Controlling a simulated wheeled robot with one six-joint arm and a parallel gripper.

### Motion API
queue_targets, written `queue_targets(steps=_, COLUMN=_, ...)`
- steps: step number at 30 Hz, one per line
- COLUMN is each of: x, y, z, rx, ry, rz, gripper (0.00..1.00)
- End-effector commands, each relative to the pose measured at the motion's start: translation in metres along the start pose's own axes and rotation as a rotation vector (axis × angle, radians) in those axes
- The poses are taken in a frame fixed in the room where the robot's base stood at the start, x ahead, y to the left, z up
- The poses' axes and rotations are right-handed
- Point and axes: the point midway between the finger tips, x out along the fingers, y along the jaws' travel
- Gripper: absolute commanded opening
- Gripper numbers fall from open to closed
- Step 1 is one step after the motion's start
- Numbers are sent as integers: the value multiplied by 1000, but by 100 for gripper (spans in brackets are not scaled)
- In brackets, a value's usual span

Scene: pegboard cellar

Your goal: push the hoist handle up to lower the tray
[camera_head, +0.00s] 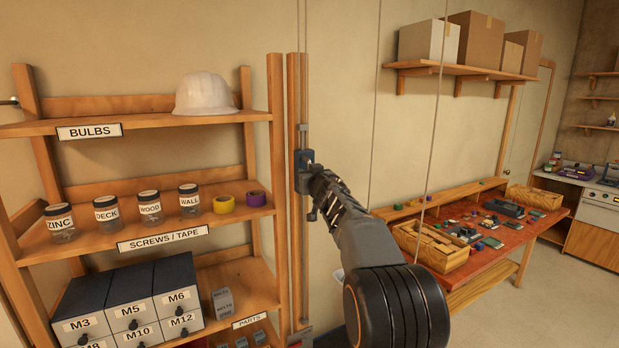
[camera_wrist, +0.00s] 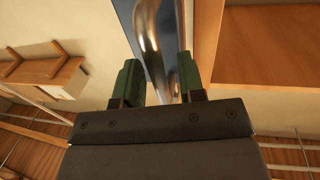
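The hoist handle is a metal bar (camera_wrist: 149,28) in the wrist view, in front of a blue-grey plate. In the head view, a dark slider block (camera_head: 303,165) sits on a vertical rail (camera_head: 304,110) on a wooden post, and my gripper (camera_head: 318,182) is right at it, hiding part of it. In the wrist view my gripper (camera_wrist: 160,75) has its two green fingers apart, with the bar between them. I cannot tell whether either finger touches it. The tray cannot be made out; a small pale edge (camera_head: 338,275) shows beside my arm.
A wooden shelf unit (camera_head: 150,122) with a white helmet, jars and tape rolls stands close on the left. Thin cords (camera_head: 375,90) hang to the right of the post. A red-topped workbench (camera_head: 505,245) with wooden bins is at the right, under a shelf of boxes (camera_head: 480,40).

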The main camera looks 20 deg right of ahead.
Motion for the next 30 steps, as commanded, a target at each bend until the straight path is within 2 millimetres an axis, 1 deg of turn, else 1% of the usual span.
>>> queue_targets(steps=7, x=0, y=0, z=2, rx=0, ry=-4, rz=1, gripper=39)
queue_targets(steps=11, x=-7, y=0, z=3, rx=0, ry=-4, rz=1, gripper=39)
queue_targets(steps=14, x=-21, y=1, z=3, rx=1, ry=-2, rz=2, gripper=39)
queue_targets(steps=24, x=-89, y=1, z=2, rx=0, ry=-1, rz=1, gripper=39)
queue_targets(steps=30, x=-119, y=1, z=1, rx=0, ry=-2, rz=1, gripper=39)
